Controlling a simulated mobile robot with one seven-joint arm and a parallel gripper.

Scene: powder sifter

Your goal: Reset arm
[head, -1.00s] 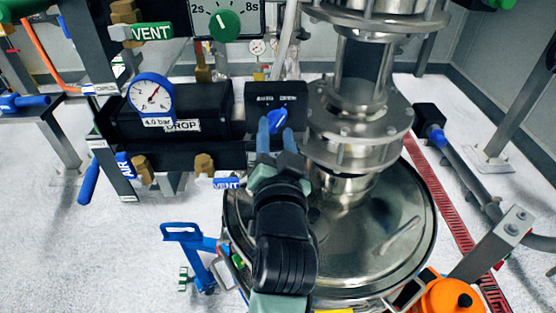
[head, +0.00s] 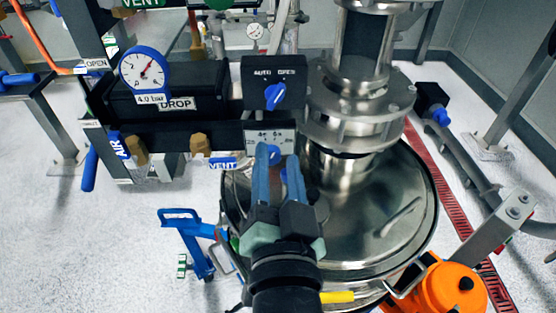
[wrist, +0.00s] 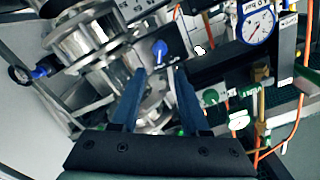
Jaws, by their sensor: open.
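My gripper (head: 277,158) has two blue fingers, apart, with nothing between them. In the head view it is in front of the control panel, below the blue selector knob (head: 275,95) on its black box. The knob is clear of the fingers. In the wrist view the gripper (wrist: 156,72) shows from behind, with the blue knob (wrist: 159,50) beyond the gap between the fingertips. A small white label plate (head: 270,140) lies just behind the fingertips in the head view.
The steel sifter lid (head: 375,220) and flanged column (head: 360,110) stand right of my gripper. A pressure gauge (head: 145,74) is at left. A blue stand (head: 190,240) is lower left; an orange part (head: 447,290) is lower right. The floor at left is open.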

